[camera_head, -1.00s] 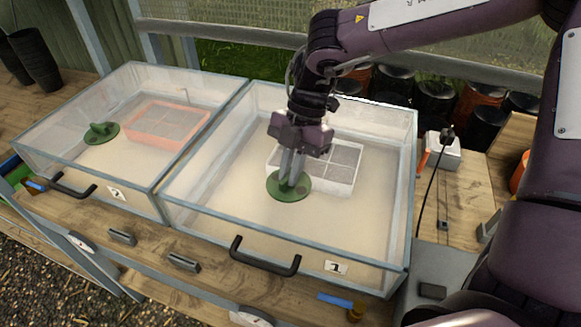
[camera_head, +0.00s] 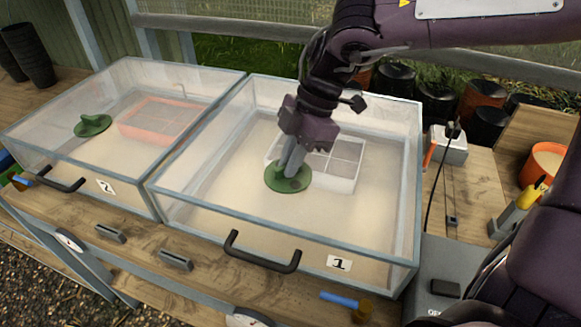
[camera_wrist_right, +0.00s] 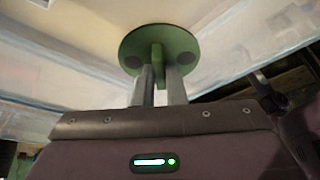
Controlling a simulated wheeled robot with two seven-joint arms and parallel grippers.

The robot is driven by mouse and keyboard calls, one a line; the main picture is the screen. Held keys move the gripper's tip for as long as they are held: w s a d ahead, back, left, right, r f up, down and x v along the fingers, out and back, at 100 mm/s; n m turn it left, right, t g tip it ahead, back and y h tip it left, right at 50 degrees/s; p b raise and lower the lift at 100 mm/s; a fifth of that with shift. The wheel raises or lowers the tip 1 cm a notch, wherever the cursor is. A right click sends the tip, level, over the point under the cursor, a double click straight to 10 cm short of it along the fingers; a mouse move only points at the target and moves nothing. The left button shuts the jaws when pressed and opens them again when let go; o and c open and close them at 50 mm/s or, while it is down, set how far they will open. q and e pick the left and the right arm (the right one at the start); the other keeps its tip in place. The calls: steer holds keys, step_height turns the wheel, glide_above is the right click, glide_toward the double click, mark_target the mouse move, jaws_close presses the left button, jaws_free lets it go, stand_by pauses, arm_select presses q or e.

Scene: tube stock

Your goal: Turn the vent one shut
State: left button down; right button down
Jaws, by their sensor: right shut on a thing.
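The vent one is a round green disc (camera_head: 279,184) with a raised grip, on the clear lid of the case labelled 1 (camera_head: 339,263). My right gripper (camera_head: 290,170) comes down from above and is shut on the disc's grip. In the right wrist view the green disc (camera_wrist_right: 133,48) shows its upright grip between the two grey fingers (camera_wrist_right: 158,82), with dark round spots on either side. My left gripper is not in view.
A second case labelled 2 (camera_head: 105,187) stands to the left with its own green vent (camera_head: 93,125). A black handle (camera_head: 262,256) fronts case 1. A white device (camera_head: 448,144) with a cable stands to the right.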

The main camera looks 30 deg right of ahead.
steer(key=m+t+b, duration=0.1)
steer(key=m+b, duration=0.1)
steer(key=m, duration=0.1)
steer(key=shift+f+m, duration=0.1)
steer(key=shift+m, duration=0.2)
steer(key=shift+m+t+b, duration=0.3)
steer(key=shift+m+t, duration=0.1)
steer(key=shift+m, duration=0.1)
steer(key=shift+s+m+t+h+b, duration=0.1)
steer(key=shift+m+t+h+b, duration=0.25)
steer(key=shift+m, duration=0.45)
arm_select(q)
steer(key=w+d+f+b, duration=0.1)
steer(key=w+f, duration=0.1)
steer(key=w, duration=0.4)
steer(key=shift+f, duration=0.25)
arm_select(e)
steer(key=shift+a+m+t+h, duration=0.1)
steer(key=shift+m+t+h, duration=0.3)
steer(key=shift+m, duration=1.1)
steer(key=c, duration=1.5)
jaws_free()
steer(key=shift+s, duration=0.1)
